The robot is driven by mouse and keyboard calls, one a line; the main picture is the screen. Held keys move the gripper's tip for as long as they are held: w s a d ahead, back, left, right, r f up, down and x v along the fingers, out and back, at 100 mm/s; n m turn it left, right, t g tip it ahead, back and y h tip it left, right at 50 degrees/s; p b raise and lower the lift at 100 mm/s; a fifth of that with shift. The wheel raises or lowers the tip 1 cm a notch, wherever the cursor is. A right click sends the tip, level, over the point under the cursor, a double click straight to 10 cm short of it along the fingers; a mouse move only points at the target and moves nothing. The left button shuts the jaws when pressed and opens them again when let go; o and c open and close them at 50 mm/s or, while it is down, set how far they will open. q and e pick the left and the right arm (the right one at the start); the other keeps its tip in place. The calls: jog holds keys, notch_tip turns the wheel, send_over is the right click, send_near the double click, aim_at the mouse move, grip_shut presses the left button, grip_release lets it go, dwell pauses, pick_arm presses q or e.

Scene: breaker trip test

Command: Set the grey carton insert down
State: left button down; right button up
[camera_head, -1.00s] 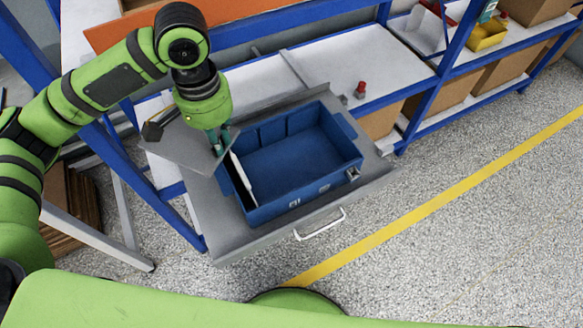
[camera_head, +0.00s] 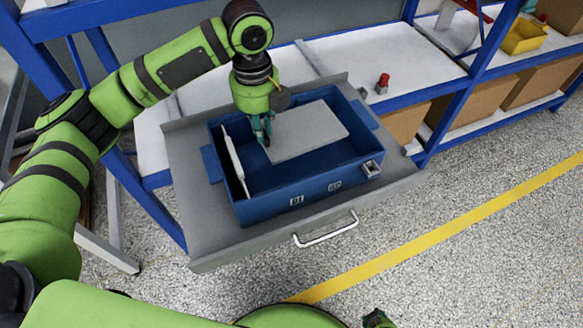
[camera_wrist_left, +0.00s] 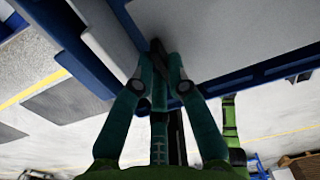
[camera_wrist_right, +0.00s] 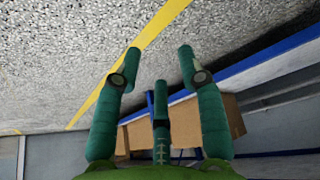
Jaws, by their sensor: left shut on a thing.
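The grey carton insert (camera_head: 308,132) is a flat, thin sheet. In the head view it is over the right part of the open blue crate (camera_head: 290,190), covering some of its inside. My left gripper (camera_head: 265,138) is shut on the insert's left edge. In the left wrist view the fingers (camera_wrist_left: 160,62) close on the edge of the pale sheet (camera_wrist_left: 220,35). I cannot tell whether the insert touches anything inside the crate. My right gripper (camera_wrist_right: 159,52) is open and empty, its fingers apart above the floor in the right wrist view.
The crate sits on a grey pulled-out drawer tray (camera_head: 200,235) with a white handle (camera_head: 325,230). A white panel (camera_head: 235,160) leans at the crate's left inner wall. A red-topped object (camera_head: 383,83) stands on the shelf behind. Blue rack posts (camera_head: 465,85) stand at right.

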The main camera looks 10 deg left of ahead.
pick_arm(q)
jog(key=shift+d+f+m, duration=0.1)
jog(key=shift+f+m, duration=0.2)
jog(key=shift+f, duration=0.05)
notch_tip(320, 180, down, 9)
jog(key=shift+f+b, duration=0.1)
jog(key=shift+b, duration=0.6)
jog(key=shift+f, duration=0.15)
pick_arm(e)
jog(key=shift+w+a+f, duration=0.2)
jog(key=shift+w, duration=0.4)
pick_arm(q)
jog(key=shift+f, duration=0.15)
pick_arm(e)
jog(key=shift+r, duration=0.1)
pick_arm(q)
jog(key=c, duration=1.2)
grip_release()
pick_arm(e)
jog(key=shift+s, duration=0.1)
pick_arm(q)
notch_tip(320, 180, up, 11)
jog(key=shift+r+p, duration=0.2)
jog(key=shift+p, duration=0.6)
jog(key=shift+r, duration=0.5)
pick_arm(e)
jog(key=shift+s+d, duration=0.25)
jog(key=shift+s, duration=0.45)
